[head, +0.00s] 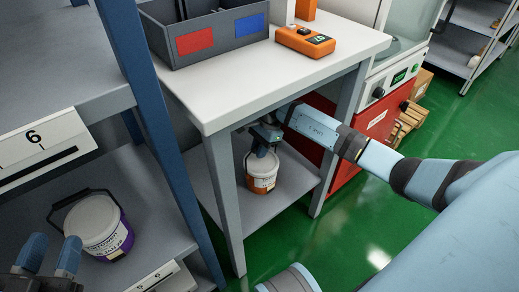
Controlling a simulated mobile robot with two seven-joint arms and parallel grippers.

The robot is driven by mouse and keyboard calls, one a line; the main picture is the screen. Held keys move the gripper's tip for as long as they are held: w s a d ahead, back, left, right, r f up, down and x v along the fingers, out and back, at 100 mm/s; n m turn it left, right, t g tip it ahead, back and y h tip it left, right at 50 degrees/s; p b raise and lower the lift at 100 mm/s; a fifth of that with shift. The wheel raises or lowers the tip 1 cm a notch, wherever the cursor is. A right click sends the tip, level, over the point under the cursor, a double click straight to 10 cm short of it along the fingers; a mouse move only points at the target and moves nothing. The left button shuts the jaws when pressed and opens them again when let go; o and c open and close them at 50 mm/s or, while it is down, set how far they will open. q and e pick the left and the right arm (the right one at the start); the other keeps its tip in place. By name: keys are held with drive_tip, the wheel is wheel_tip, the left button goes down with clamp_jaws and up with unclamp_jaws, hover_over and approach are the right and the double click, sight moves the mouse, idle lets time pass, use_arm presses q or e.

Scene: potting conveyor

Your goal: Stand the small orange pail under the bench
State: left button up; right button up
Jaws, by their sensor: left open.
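The small orange pail (262,183), white with an orange band, is upright under the bench (225,112), over its lower shelf (278,203). It appears to rest on that shelf, but I cannot be sure that its base touches. My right gripper (263,150) reaches in under the bench top and is at the pail's rim from above. Its fingertips are small and partly hidden, so I cannot tell whether they are shut on the pail. My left gripper (49,256) is open at the lower left, in front of the rack's lower shelf.
A white and purple pail (97,228) with a dark handle stands on the left rack's lower shelf (150,200). A blue rack post (160,130) separates it from the bench. A grey bin (215,50) and an orange device (305,41) are on the bench top.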

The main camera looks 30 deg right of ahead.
use_arm(q)
drive_tip(key=shift+f, duration=0.1)
use_arm(e)
drive_tip(key=o, duration=0.4)
drive_tip(key=shift+o, duration=0.2)
drive_tip(key=shift+r, duration=0.15)
drive_tip(key=p+v, duration=0.2)
drive_tip(key=v, duration=0.2)
drive_tip(key=p+v, duration=0.3)
drive_tip(key=v, duration=0.3)
drive_tip(key=shift+r, duration=0.3)
drive_tip(key=shift+d+r, duration=0.35)
drive_tip(key=shift+r, duration=0.25)
use_arm(q)
drive_tip(key=s+n+g, duration=0.1)
drive_tip(key=s+d+f+n+y, duration=0.1)
drive_tip(key=n, duration=0.1)
drive_tip(key=shift+s+d+f+n+g, duration=0.1)
drive_tip(key=shift+s+d+n+g, duration=0.2)
drive_tip(key=shift+g, duration=0.1)
drive_tip(key=shift+w+r, duration=0.1)
drive_tip(key=shift+r, duration=0.1)
